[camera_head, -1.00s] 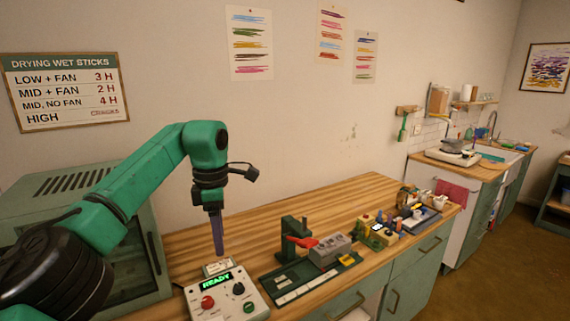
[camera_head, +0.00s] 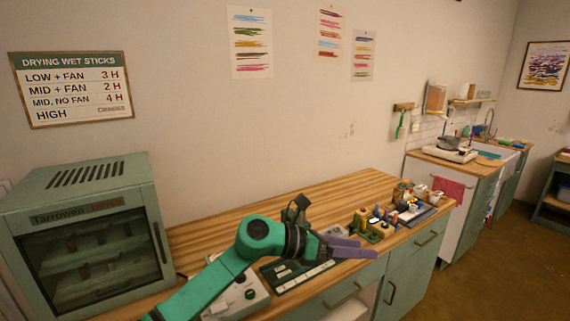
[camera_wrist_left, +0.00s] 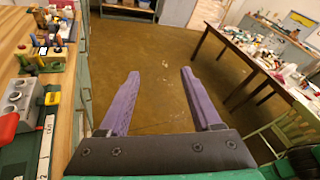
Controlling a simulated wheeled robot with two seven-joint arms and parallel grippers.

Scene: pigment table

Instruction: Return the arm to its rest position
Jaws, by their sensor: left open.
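My left arm is green, with a dark wrist and purple fingers. It reaches across the front of the wooden counter in the head view. My left gripper (camera_head: 362,250) points to the right over the counter's front edge. In the left wrist view its two purple fingers (camera_wrist_left: 157,103) stand wide apart with nothing between them, and the floor shows below. My right gripper is in neither view.
A green drying oven (camera_head: 80,240) stands at the left. The control box (camera_head: 240,296) and the dark green press base (camera_head: 285,277) are partly behind my arm. Small tools (camera_head: 385,222) crowd the counter's right part. A cluttered table (camera_wrist_left: 262,62) stands across the floor.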

